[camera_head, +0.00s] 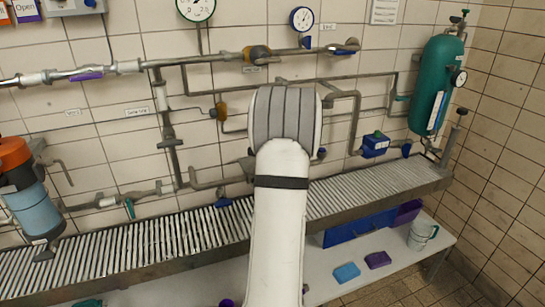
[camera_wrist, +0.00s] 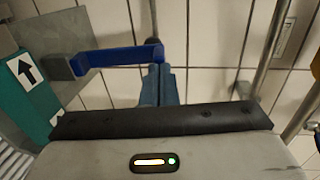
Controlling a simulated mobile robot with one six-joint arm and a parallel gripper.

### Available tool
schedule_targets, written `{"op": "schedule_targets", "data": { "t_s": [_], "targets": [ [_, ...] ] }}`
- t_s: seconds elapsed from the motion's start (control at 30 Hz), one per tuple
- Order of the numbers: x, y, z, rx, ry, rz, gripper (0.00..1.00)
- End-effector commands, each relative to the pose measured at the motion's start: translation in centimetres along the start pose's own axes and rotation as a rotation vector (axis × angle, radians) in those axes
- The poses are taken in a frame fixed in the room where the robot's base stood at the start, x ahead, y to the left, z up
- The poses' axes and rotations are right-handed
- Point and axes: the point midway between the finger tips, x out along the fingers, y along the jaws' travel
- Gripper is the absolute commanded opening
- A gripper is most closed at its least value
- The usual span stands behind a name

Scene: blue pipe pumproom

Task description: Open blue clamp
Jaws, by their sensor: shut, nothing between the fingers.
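A blue lever-like part, which looks like the blue clamp (camera_wrist: 112,57), shows in the wrist view. It runs from a grey metal plate (camera_wrist: 62,66) at the left to a bent, raised end near the middle. My gripper (camera_wrist: 159,70) is shut and empty, with its blue-grey fingers just below that bent end. I cannot tell whether they touch it. In the head view my white arm covers the middle of the wall and hides my gripper. I cannot make out this clamp for certain there.
A teal body with a white arrow label (camera_wrist: 28,72) is at the left of the wrist view. Grey pipes (camera_wrist: 270,45) stand on the tiled wall at the right. In the head view a green tank (camera_head: 433,85) stands right, above a slatted metal shelf (camera_head: 150,245).

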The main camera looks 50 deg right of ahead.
Motion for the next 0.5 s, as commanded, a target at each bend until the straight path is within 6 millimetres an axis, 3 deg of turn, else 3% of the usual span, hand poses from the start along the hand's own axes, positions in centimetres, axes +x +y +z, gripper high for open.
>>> {"op": "schedule_targets", "data": {
  "t_s": [0.5],
  "targets": [
    [0.0, -0.1, -1.4, 0.003, 0.02, 0.039, 0.0]
  ]
}}
